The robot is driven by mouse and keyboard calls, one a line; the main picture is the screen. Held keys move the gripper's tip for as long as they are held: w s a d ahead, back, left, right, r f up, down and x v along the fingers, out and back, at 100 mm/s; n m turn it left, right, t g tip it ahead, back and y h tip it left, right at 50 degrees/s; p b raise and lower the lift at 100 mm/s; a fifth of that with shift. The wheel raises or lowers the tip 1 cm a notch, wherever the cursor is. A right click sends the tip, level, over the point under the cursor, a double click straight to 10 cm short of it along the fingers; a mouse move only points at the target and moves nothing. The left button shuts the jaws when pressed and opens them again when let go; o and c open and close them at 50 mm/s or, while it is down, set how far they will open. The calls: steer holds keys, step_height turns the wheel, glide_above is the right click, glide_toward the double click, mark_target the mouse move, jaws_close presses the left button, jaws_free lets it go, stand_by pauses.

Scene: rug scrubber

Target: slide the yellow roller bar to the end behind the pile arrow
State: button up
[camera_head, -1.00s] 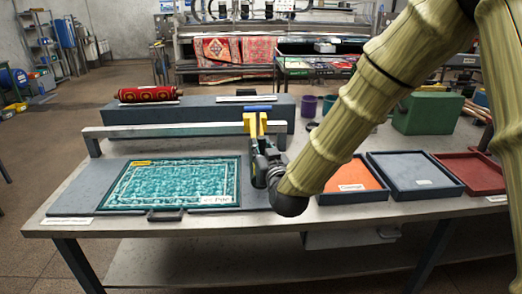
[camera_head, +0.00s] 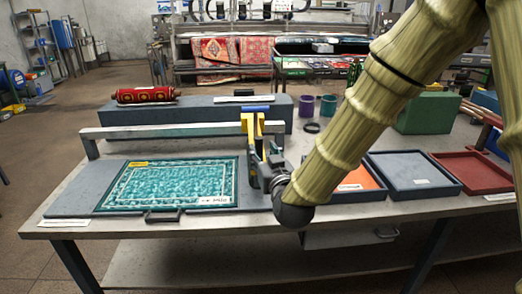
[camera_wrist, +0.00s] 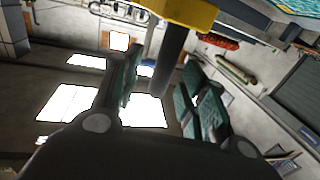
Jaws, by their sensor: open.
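The yellow roller bar (camera_head: 247,124) stands at the right end of the grey rail, just beyond the rug's right edge. In the wrist view its yellow part (camera_wrist: 185,12) is at the top, with a dark rod hanging from it. My gripper (camera_head: 262,150) is open close to the bar, on its near side. In the wrist view the rod lies between the two spread fingers (camera_wrist: 163,88); I cannot tell whether either touches it. The teal rug (camera_head: 170,185) lies flat on a grey board. The pile arrow label (camera_head: 217,199) is at its near right corner.
The grey rail (camera_head: 165,131) spans above the rug's far side. A dark blue-grey box (camera_head: 190,118) with a rolled red rug (camera_head: 146,95) stands behind. Trays with orange (camera_head: 360,176), grey (camera_head: 410,176) and red (camera_head: 472,170) interiors sit to the right.

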steer(key=v, duration=0.8)
steer(key=shift+s, duration=0.25)
steer(key=shift+d, duration=0.15)
steer(key=s+d+f+m+g+h, duration=0.1)
steer(key=s+d+f+g, duration=0.2)
steer(key=f, duration=0.8)
steer(key=s+d+f+g+h+p, duration=0.1)
steer(key=s+d+f+g, duration=0.25)
steer(key=f, duration=0.65)
steer(key=s+d+f+m+g+h, duration=0.1)
steer(key=s+d+f+g, duration=0.2)
steer(key=f, duration=0.8)
steer(key=s+d+f+g, duration=0.2)
steer(key=s+f, duration=0.4)
steer(key=s, duration=0.3)
steer(key=s+d+f+m+g+h, duration=0.1)
steer(key=s+d+f+g, duration=0.2)
steer(key=s, duration=0.6)
steer(key=s+d+f+g+h, duration=0.1)
steer(key=s+d+f+g, duration=0.2)
steer(key=s+f, duration=0.6)
steer(key=shift+d+f+m+p, duration=0.15)
steer(key=shift+d+m+p, duration=0.2)
steer(key=shift+d, duration=0.85)
steer(key=shift+w, duration=0.1)
